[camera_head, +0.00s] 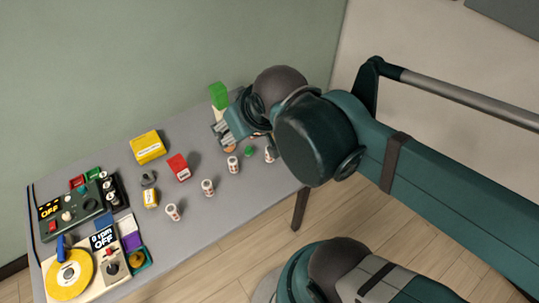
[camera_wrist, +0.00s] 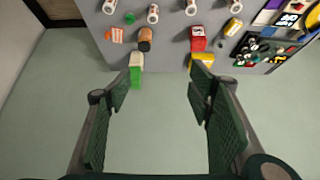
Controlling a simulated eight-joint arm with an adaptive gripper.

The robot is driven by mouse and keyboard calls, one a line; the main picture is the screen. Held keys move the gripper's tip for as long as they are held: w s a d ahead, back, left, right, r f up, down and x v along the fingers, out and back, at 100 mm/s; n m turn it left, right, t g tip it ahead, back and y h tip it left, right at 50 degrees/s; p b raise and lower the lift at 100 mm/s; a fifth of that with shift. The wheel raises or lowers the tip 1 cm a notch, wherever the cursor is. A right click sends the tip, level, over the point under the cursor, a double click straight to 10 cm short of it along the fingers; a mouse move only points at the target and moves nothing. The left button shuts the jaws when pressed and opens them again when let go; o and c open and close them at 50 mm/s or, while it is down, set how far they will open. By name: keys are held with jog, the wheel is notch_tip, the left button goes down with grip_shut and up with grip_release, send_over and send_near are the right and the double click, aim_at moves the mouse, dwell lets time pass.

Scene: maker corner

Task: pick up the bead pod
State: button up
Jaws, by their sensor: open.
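I cannot tell for certain which object is the bead pod. A small round green thing (camera_head: 248,151) lies on the grey table, and it also shows near the top of the wrist view (camera_wrist: 130,18). Several white jars with reddish bands, one of them (camera_head: 208,187) mid-table, stand in a row near the front edge. My gripper (camera_wrist: 162,92) is open and empty, with its fingers wide apart over the floor beyond the table's edge. In the head view my gripper (camera_head: 226,130) is at the table's far right end and partly hides things there.
A green block-like item with a white part (camera_wrist: 136,76) is beside the left fingertip. A brown-orange cylinder (camera_wrist: 145,38), a red box (camera_head: 179,167) and a yellow box (camera_head: 147,147) stand on the table. Control panels and a yellow disc (camera_head: 69,274) fill the left end. The table's middle has free room.

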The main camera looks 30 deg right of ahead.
jog(key=c, duration=0.4)
jog(key=shift+o, duration=0.2)
jog(key=n+g+b, duration=0.7)
jog(key=n+b, duration=0.3)
jog(key=n, duration=0.6)
send_over(206, 184)
jog(key=f, duration=3.2)
jog(key=shift+d+f, duration=0.2)
jog(key=shift+f, duration=0.2)
jog(key=shift+a+f+n, duration=0.1)
jog(key=shift+f+n, duration=0.2)
jog(key=shift+f, duration=0.1)
